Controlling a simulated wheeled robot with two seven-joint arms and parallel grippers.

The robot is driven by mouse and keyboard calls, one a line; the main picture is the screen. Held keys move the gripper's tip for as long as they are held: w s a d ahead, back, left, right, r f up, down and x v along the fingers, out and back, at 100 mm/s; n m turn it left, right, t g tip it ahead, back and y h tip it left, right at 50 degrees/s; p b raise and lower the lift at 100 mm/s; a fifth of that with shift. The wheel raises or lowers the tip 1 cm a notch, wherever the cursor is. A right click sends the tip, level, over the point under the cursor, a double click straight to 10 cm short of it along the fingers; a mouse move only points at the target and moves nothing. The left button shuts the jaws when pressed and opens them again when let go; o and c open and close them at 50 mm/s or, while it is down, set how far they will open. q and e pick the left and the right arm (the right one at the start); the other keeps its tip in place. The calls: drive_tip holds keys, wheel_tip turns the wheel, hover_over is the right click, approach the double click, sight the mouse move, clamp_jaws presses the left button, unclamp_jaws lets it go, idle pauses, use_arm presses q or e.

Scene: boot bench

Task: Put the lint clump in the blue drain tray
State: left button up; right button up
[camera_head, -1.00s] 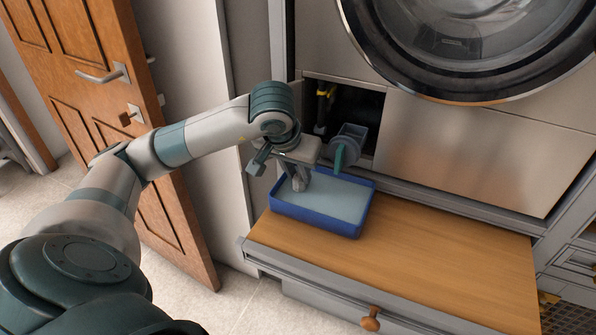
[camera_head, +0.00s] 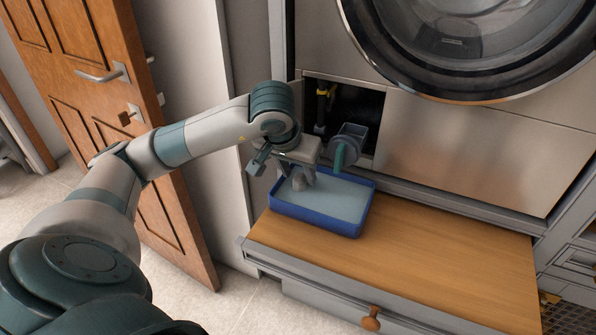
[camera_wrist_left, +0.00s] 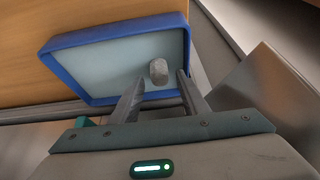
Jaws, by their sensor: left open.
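The blue drain tray (camera_head: 318,222) sits on the wooden bench top, below the open hatch. My left gripper (camera_head: 298,182) is over the tray's left part, pointing down, with its fingers apart. In the left wrist view, the grey lint clump (camera_wrist_left: 158,72) shows against the pale tray floor, near the tips of my open left gripper (camera_wrist_left: 161,80), with a gap to each finger. The tray (camera_wrist_left: 110,35) surrounds it in that view. The clump cannot be made out in the head view, where my gripper covers that spot. My right gripper is not in view.
A grey filter piece with a teal handle (camera_head: 347,147) sticks out of the dark open hatch (camera_head: 362,105) just behind the tray. The washer door (camera_head: 455,45) is above. The bench top (camera_head: 440,255) right of the tray is clear.

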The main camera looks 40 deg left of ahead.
use_arm(q)
drive_tip(key=shift+r, duration=0.25)
drive_tip(key=shift+s+r, duration=0.15)
drive_tip(key=shift+r, duration=0.2)
drive_tip(key=v, duration=1.1)
drive_tip(key=shift+p, duration=0.3)
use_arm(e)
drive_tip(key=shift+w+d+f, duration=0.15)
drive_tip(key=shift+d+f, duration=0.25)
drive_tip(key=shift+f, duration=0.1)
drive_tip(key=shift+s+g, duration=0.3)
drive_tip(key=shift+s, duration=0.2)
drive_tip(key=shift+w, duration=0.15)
